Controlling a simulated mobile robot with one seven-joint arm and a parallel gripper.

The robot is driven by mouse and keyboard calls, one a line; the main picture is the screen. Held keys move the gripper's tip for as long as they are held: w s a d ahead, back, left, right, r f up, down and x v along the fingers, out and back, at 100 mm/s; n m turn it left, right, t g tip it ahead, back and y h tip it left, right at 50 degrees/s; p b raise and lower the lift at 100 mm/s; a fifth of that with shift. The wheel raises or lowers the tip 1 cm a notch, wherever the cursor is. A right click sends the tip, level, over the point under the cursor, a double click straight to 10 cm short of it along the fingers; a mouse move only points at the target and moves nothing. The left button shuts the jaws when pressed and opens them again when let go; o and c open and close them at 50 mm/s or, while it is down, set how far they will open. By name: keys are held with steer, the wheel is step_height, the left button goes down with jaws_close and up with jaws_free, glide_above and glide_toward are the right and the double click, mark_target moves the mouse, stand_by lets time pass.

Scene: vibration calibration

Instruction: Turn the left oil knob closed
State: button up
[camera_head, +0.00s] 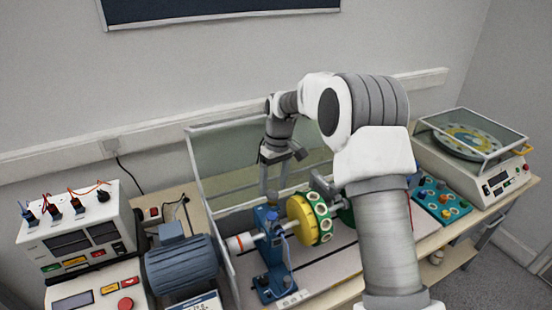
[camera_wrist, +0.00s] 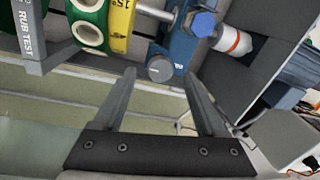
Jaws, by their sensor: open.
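A grey round knob (camera_wrist: 160,68), which appears to be the left oil knob, sits on the blue bearing stand (camera_wrist: 183,48) in the wrist view. The same stand (camera_head: 272,258) shows in the head view, left of the yellow disc. My gripper (camera_wrist: 160,76) is open, its two fingers on either side of the knob in the picture. I cannot tell whether they touch it. In the head view my gripper (camera_head: 274,192) points down above the stand's top. The knob is not clear there. A blue faceted cap (camera_wrist: 204,24) is beside it in the wrist view.
A yellow disc (camera_head: 301,220) and a green disc (camera_head: 320,218) with holes are on the shaft right of the stand. A blue motor (camera_head: 181,264) is at left. A clear guard panel (camera_head: 225,160) stands behind. My arm hides part of the right side.

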step_height(320, 180, up, 16)
steer(key=d, duration=0.1)
steer(key=shift+w+d, duration=0.2)
steer(key=shift+w, duration=0.25)
